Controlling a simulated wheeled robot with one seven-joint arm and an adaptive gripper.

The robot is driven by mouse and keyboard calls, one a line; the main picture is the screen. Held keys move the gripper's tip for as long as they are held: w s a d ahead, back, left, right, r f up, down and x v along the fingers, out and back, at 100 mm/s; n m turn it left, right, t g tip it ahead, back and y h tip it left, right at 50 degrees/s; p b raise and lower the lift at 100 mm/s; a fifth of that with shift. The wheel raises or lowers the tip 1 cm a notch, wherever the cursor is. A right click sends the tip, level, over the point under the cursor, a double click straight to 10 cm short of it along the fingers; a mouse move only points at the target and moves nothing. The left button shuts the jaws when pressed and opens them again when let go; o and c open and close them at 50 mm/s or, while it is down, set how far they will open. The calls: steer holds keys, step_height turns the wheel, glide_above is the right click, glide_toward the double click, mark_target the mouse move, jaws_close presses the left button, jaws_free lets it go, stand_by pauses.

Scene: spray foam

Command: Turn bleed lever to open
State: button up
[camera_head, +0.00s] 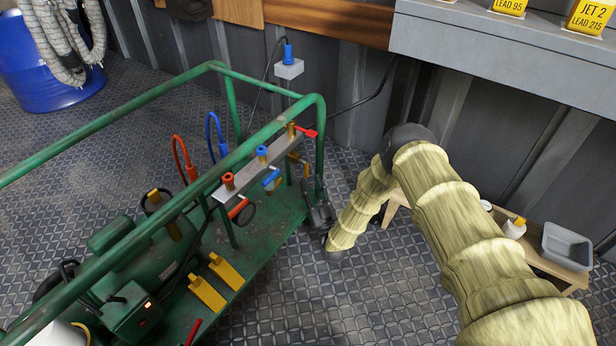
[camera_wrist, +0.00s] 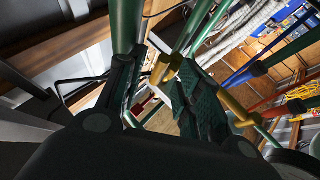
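A grey manifold bar (camera_head: 258,168) with valves is mounted on the green cart frame. A red lever (camera_head: 308,131) sits on a brass fitting at its right end; a blue lever (camera_head: 271,178) and another red lever (camera_head: 238,208) hang lower. I cannot tell which is the bleed lever. My gripper (camera_head: 318,190) is just right of the manifold's right end, below the upper red lever, with its fingers pointing up. In the wrist view my gripper (camera_wrist: 158,75) is open, with a gap between its dark fingers. A brass part (camera_wrist: 165,68) shows near the right finger; contact is unclear.
The green cart rail (camera_head: 150,205) runs close along the manifold, and a cart post stands near my gripper. A low wooden table (camera_head: 540,262) with a grey tray (camera_head: 567,245) stands at right. The metal floor between is clear.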

steer(key=shift+v, duration=1.75)
steer(key=shift+a, duration=0.1)
steer(key=shift+s, duration=0.1)
steer(key=s+d+f+m+g+h+p, duration=0.15)
steer(key=s+d+f+g, duration=0.35)
steer(key=s, duration=0.5)
steer(key=s+d+f+g+h+p, duration=0.2)
steer(key=s+f+g+h+p, duration=0.15)
steer(key=s+g, duration=0.5)
steer(key=s+d+r+m+g+h+p, duration=0.1)
steer(key=s+d+r+g, duration=0.2)
steer(key=s, duration=0.7)
steer(key=s+d+r+m+g+h+p, duration=0.1)
steer(key=s+d+g, duration=0.25)
steer(key=s, duration=0.55)
steer(key=s+d+r+m+g+h+p, duration=0.15)
steer(key=s+d, duration=0.35)
steer(key=s, duration=0.5)
step_height(320, 180, up, 39)
steer(key=g+p, duration=0.1)
steer(key=p, duration=3.6)
steer(key=shift+s, duration=0.35)
